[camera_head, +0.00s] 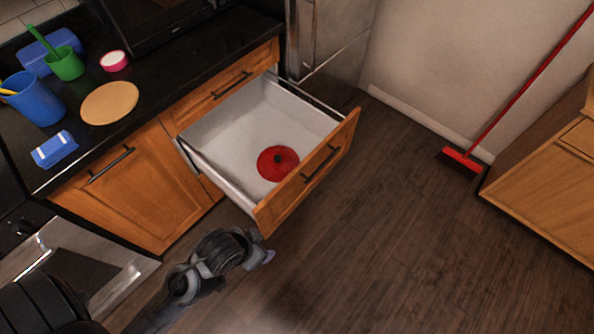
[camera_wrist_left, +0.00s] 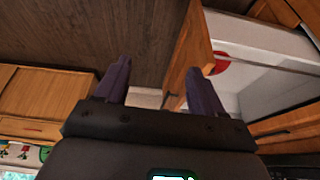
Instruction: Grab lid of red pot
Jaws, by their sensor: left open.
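The round red pot lid (camera_head: 267,166), with a dark knob at its centre, lies flat inside the open white drawer (camera_head: 225,118), near its wooden front. No pot shows with it. In the left wrist view a small part of the red lid (camera_wrist_left: 221,63) shows just past the drawer front (camera_wrist_left: 199,55). My left gripper (camera_head: 265,258) is open and empty. It is outside the drawer, near the lower left corner of the drawer front, apart from the lid. My right gripper is in neither view.
The dark counter holds a blue cup (camera_head: 34,98), a green cup (camera_head: 66,64), a round board (camera_head: 110,103) and a blue item (camera_head: 54,149). A red broom (camera_head: 462,158) leans by the wall. A wooden cabinet (camera_head: 550,170) stands at right. The floor between is clear.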

